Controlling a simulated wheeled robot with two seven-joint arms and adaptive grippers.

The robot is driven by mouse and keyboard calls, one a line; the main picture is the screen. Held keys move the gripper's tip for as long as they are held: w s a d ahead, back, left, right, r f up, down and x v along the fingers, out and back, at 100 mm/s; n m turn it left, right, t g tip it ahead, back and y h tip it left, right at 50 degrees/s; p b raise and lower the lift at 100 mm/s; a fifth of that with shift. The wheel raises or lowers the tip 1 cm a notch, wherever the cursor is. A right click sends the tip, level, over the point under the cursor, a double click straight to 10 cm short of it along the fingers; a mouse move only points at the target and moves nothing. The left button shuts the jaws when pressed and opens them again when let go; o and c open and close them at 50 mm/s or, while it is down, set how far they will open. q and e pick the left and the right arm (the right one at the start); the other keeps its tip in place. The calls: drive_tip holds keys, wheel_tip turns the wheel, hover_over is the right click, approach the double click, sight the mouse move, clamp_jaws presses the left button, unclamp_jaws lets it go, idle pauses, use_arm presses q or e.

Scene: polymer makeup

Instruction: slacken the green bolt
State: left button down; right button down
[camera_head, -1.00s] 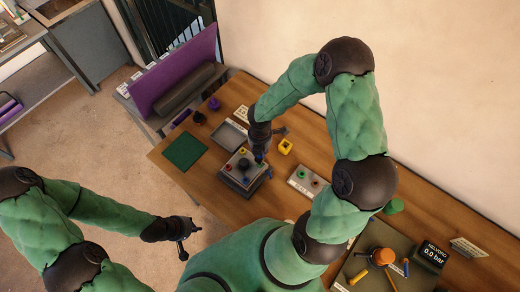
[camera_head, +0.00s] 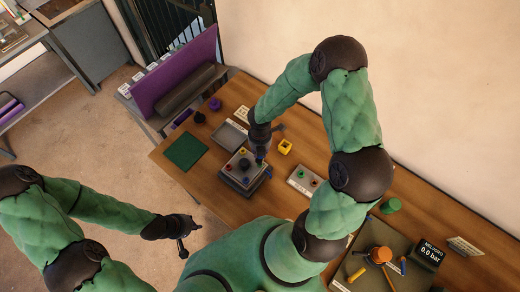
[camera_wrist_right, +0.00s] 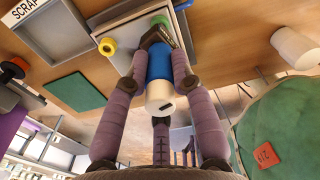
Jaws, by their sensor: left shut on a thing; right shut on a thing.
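A grey block (camera_head: 236,184) on the table carries small coloured bolts, including a yellow one (camera_head: 242,152) and a red one (camera_head: 228,167). The green bolt (camera_wrist_right: 160,20) shows at the top of the right wrist view, on the block, partly behind the tool; the yellow bolt (camera_wrist_right: 107,46) is left of it. My right gripper (camera_wrist_right: 160,80) is shut on a blue tool (camera_wrist_right: 159,64) with a white end and a dark angled head. The head is close to the green bolt; contact is unclear. My left gripper (camera_head: 190,224) is shut on a dark thing, off the table's front edge.
A grey tray (camera_head: 230,136), green mat (camera_head: 186,151) and yellow cube (camera_head: 285,146) lie around the block. A pale plate (camera_head: 304,181) with coloured pieces is to its right. A pressure display (camera_head: 431,254) stands at lower right. A purple panel (camera_head: 178,70) stands behind.

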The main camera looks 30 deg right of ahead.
drive_tip(key=shift+n, duration=0.4)
drive_tip(key=shift+n+p, duration=0.6)
drive_tip(key=shift+p, duration=0.15)
drive_tip(key=shift+n+p, duration=0.7)
drive_tip(key=shift+n, duration=0.4)
drive_tip(key=shift+n, duration=0.3)
drive_tip(key=c, duration=1.5)
unclamp_jaws()
drive_tip(key=shift+p, duration=0.35)
drive_tip(key=o, duration=0.5)
drive_tip(key=shift+o, duration=0.2)
